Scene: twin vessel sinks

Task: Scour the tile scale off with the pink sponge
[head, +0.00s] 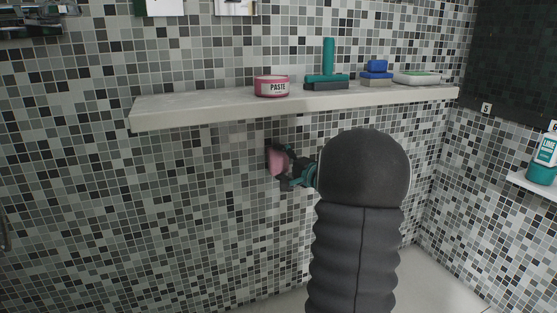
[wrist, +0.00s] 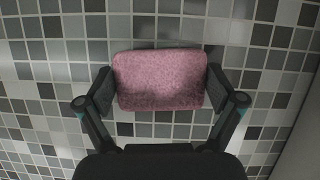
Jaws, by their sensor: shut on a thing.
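The pink sponge (wrist: 160,79) is held between the two fingers of my gripper (wrist: 160,90) in the wrist view. The head view also shows the sponge (head: 278,161) and my gripper (head: 288,170), below the shelf and close to the mosaic tile wall (head: 200,190). The sponge is at or very near the tiles; I cannot tell whether it touches. A slightly darker, duller patch (head: 235,143) seems to lie on the tiles left of the sponge, though the scale is hard to make out. My dark arm hides part of the wall to the right.
A pale shelf (head: 190,110) runs just above my gripper. A teal bottle (head: 543,160) stands on a right-hand ledge. The wall to the left is clear.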

